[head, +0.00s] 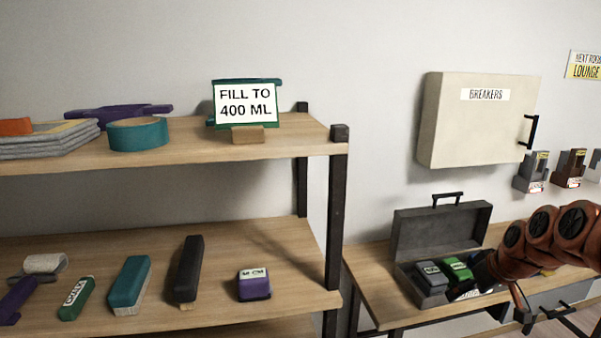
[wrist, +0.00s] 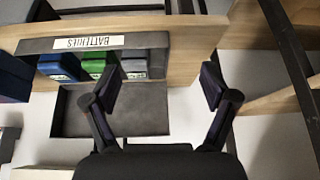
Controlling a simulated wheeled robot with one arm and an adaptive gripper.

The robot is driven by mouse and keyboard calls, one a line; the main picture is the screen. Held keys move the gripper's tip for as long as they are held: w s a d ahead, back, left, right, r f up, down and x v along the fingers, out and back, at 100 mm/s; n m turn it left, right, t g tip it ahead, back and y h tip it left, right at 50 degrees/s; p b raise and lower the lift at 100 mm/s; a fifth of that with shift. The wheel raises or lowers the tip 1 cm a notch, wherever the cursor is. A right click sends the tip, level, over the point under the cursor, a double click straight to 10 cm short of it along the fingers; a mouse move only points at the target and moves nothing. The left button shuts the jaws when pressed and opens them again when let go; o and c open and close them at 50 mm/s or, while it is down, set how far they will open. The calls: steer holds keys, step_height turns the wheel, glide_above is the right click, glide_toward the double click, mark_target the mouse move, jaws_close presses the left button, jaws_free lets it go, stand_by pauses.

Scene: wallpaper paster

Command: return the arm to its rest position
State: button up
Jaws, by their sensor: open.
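My arm (head: 545,240), orange-brown with dark joint caps, reaches in from the right edge of the head view toward an open grey case on the workbench. My gripper (wrist: 160,86) shows in the wrist view with its two dark fingers wide apart and nothing between them. The case (head: 441,226), labelled BATTERIES in the wrist view (wrist: 115,110), lies beyond the left finger. A blue battery (wrist: 60,67), a green battery (wrist: 94,67) and a grey battery (wrist: 134,67) sit in it. My arm hides part of the case's right side in the head view.
A two-tier shelf (head: 300,148) with a FILL TO 400 ML sign (head: 245,104), a teal tape roll (head: 138,134) and other items stands at the left. A breaker box (head: 478,130) hangs above the workbench (head: 375,285). Small holders (head: 532,172) are on the wall at right.

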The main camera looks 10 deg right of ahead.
steer(key=s+a+r+n+g+y+p, duration=0.1)
steer(key=s+a+r+g+p, duration=0.15)
steer(key=a, duration=0.85)
steer(key=s+a+r+n+g+p, duration=0.1)
steer(key=s+a+r, duration=0.2)
steer(key=a, duration=0.9)
steer(key=s+a+g+p, duration=0.1)
steer(key=s+a, duration=0.2)
steer(key=s, duration=0.3)
steer(key=s+a+m+g+h+p, duration=0.1)
steer(key=s+a, duration=0.2)
steer(key=s, duration=0.4)
steer(key=s+a+m+g+p, duration=0.1)
steer(key=s+a+g, duration=0.1)
steer(key=s, duration=0.5)
steer(key=shift+s+a+f, duration=0.15)
steer(key=shift+a+f, duration=0.15)
steer(key=shift+a, duration=0.15)
steer(key=shift+c, duration=0.2)
